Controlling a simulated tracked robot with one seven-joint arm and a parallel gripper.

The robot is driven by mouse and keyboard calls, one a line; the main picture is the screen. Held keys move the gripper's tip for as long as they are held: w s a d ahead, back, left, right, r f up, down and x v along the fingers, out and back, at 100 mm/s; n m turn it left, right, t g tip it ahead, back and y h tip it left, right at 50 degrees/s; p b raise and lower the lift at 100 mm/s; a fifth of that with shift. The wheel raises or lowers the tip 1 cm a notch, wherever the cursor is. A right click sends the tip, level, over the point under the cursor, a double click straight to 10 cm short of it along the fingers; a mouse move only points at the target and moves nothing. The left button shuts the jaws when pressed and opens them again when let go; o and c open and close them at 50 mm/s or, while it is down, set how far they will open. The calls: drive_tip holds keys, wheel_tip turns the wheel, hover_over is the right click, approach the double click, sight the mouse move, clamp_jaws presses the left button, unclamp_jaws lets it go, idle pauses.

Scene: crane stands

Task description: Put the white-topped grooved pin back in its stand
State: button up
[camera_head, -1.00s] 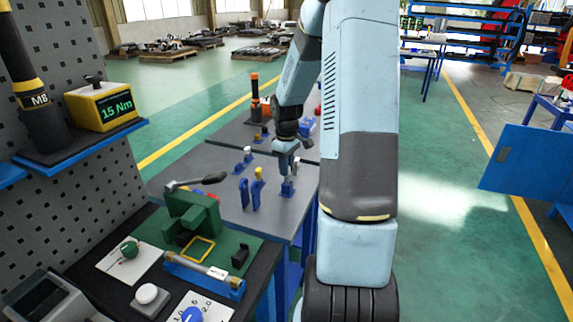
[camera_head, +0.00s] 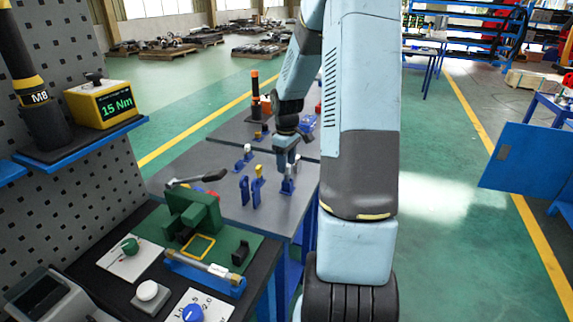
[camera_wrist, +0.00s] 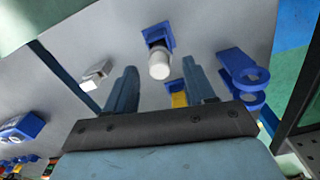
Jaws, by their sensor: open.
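A white-topped pin (camera_wrist: 159,65) stands at a blue stand (camera_wrist: 154,36) in the wrist view. Its white head faces the camera, and the grooves and the depth of its seating cannot be made out. My gripper (camera_wrist: 160,72) is open, with one finger on each side of the pin's head in the picture and a visible gap on both sides. In the head view my gripper (camera_head: 288,168) is above the blue stand (camera_head: 288,187) near the table's right edge. My fingers partly hide the pin there.
A yellow-topped pin (camera_head: 258,171) and blue ring-topped holders (camera_head: 245,192) stand left of my gripper. A smaller white-topped piece (camera_head: 248,148) on a blue stand is farther back. A green fixture (camera_head: 192,210) occupies the front table.

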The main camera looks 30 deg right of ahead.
drive_tip(key=shift+r, duration=1.95)
wheel_tip(320, 180, up, 14)
drive_tip(key=s+a+r+m+t+h, duration=0.1)
drive_tip(key=s+a+r, duration=0.2)
drive_tip(key=s+a, duration=0.25)
drive_tip(key=s+a+r+m+t, duration=0.1)
drive_tip(key=s+a+r, duration=0.3)
drive_tip(key=s+a, duration=0.15)
drive_tip(key=s+a+m+t+y, duration=0.1)
drive_tip(key=s+a+m+t, duration=0.2)
drive_tip(key=s+a, duration=0.4)
drive_tip(key=s, duration=0.8)
drive_tip(key=shift+m+t, duration=0.3)
